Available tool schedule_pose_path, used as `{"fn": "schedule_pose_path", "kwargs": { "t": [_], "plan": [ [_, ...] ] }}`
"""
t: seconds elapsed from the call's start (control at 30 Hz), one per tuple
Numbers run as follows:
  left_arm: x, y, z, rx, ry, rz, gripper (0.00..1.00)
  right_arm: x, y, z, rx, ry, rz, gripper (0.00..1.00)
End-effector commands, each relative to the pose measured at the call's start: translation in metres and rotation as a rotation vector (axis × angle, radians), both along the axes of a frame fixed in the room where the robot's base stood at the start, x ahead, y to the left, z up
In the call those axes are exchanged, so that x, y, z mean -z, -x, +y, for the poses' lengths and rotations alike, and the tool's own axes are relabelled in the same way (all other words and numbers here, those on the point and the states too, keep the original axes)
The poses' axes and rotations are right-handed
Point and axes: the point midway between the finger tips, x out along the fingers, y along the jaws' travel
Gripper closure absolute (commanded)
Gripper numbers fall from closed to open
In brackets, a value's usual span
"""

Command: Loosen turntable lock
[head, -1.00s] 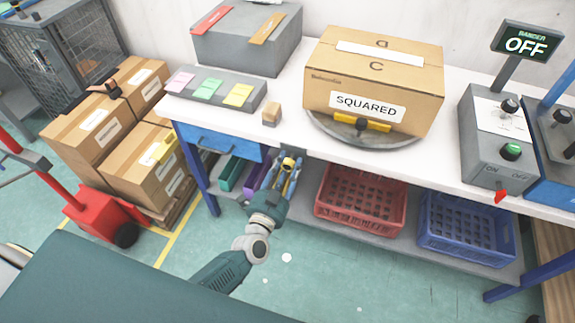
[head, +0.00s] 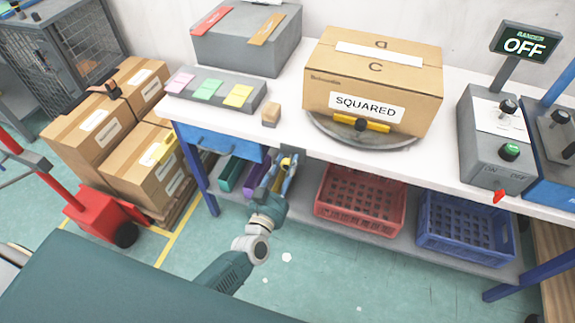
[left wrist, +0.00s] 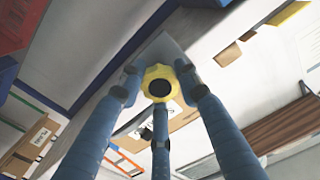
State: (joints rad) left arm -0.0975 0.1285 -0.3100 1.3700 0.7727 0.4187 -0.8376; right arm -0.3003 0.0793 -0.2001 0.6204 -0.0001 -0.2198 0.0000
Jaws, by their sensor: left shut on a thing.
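A cardboard box (head: 373,80) labelled SQUARED sits on the round grey turntable (head: 340,134) on the workbench. A yellow bar with a dark knob (head: 361,124) is at the box's front. Below the bench's front edge is a yellow lock knob (head: 287,161), partly hidden by my fingers. My left gripper (head: 284,172) is shut on this knob from below. In the left wrist view the yellow knob (left wrist: 160,83) with its dark round centre lies between the blue fingers, against a grey bracket (left wrist: 160,50). My right gripper is not in view.
A small wooden block (head: 271,113) and a sloped grey stand (head: 211,90) with coloured cards are on the bench. A red crate (head: 350,217) and a blue crate (head: 467,244) are on the lower shelf. A control box (head: 497,140) stands right; the sign reads OFF.

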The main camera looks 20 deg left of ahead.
Motion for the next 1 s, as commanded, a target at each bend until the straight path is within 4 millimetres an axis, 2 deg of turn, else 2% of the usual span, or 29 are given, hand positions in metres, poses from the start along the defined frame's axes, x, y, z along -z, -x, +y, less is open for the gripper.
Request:
{"fn": "schedule_pose_path", "kwargs": {
  "t": [0.03, 1.0],
  "plan": [
    [0.005, 0.002, 0.0, 0.0, 0.044, 0.012, 0.93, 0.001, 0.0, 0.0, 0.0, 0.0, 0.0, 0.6],
    [0.008, 0.003, -0.003, 0.0, 0.952, 0.047, 0.93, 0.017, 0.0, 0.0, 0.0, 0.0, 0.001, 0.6]
  ]
}}
